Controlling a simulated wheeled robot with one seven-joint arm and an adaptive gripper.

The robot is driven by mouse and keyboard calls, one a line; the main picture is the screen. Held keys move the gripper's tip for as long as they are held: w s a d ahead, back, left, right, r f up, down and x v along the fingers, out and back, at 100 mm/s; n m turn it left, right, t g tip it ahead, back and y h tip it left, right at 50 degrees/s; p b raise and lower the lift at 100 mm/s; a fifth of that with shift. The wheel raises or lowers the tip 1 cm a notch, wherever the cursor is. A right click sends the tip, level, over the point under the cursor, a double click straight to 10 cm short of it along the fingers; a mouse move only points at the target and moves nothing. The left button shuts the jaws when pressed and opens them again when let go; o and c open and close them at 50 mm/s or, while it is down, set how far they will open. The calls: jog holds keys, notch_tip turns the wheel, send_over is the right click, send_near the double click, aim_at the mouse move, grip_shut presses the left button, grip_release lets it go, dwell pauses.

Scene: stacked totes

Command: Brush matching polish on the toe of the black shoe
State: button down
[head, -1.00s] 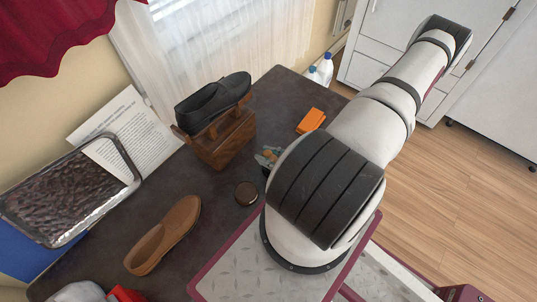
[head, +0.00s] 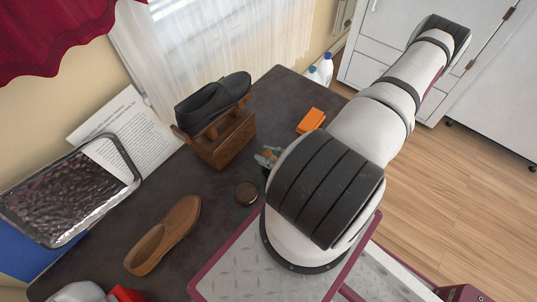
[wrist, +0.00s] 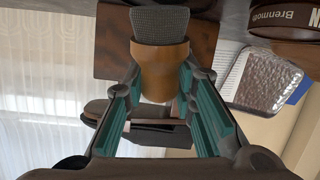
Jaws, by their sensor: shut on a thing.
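The black shoe (head: 214,100) sits raised on a wooden shoe-shine box (head: 226,140) by the window. In the wrist view a dark shape past my fingers looks like this shoe (wrist: 160,138). My gripper (head: 268,157) is low over the table, right of the box and apart from the shoe, mostly hidden by my arm. In the wrist view my gripper (wrist: 158,88) is shut on the orange-brown handle of a brush (wrist: 158,55) with dark grey bristles. A round brown tin (head: 246,193) lies on the table; a labelled tin edge (wrist: 285,22) shows in the wrist view.
A brown loafer (head: 163,235) lies at the front left of the dark table. An orange block (head: 311,120) is behind my gripper. A metal tray (head: 70,190) and a printed sheet (head: 125,130) lean at the left wall. Table between loafer and box is clear.

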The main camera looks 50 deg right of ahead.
aim_at(269, 153)
jog(key=shift+r+p, duration=2.45)
jog(key=shift+r, duration=1.05)
